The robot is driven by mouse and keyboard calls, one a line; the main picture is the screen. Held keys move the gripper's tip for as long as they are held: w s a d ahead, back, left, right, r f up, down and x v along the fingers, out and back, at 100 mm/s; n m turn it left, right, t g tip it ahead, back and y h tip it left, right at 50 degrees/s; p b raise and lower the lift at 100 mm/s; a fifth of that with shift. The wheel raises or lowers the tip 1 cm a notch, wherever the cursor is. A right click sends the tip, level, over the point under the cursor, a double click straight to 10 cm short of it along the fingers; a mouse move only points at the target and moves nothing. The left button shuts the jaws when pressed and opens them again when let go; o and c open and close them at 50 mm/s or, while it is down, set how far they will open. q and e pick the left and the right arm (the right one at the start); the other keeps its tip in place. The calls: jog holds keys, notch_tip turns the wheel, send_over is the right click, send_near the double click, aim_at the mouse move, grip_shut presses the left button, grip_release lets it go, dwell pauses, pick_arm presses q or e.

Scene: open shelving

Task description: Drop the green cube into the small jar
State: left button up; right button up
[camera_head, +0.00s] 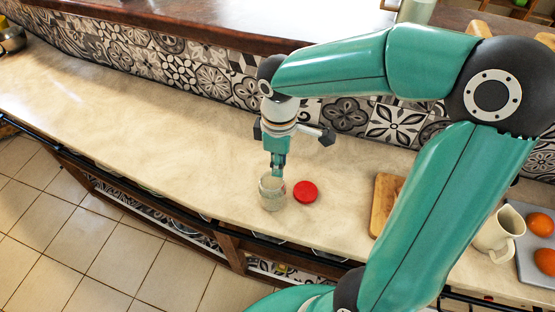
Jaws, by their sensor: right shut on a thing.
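The small glass jar (271,197) stands upright and open on the pale counter, near its front edge. My right gripper (278,171) points down directly over the jar, with its tips at about the mouth. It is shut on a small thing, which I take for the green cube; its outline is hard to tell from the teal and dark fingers. I cannot tell how far the tips reach into the jar. No green cube shows elsewhere on the counter. My left gripper is not in view.
A red round lid (306,191) lies just right of the jar. A wooden board (383,203), a cream jug (498,235) and a grey tray (525,268) with orange round items are farther right. The counter (150,135) to the left is clear.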

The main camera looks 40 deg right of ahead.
jog(key=shift+f, duration=0.45)
jog(key=o, duration=0.8)
jog(key=shift+s, duration=0.1)
jog(key=shift+r, duration=0.1)
notch_tip(320, 180, up, 12)
dwell(0.4)
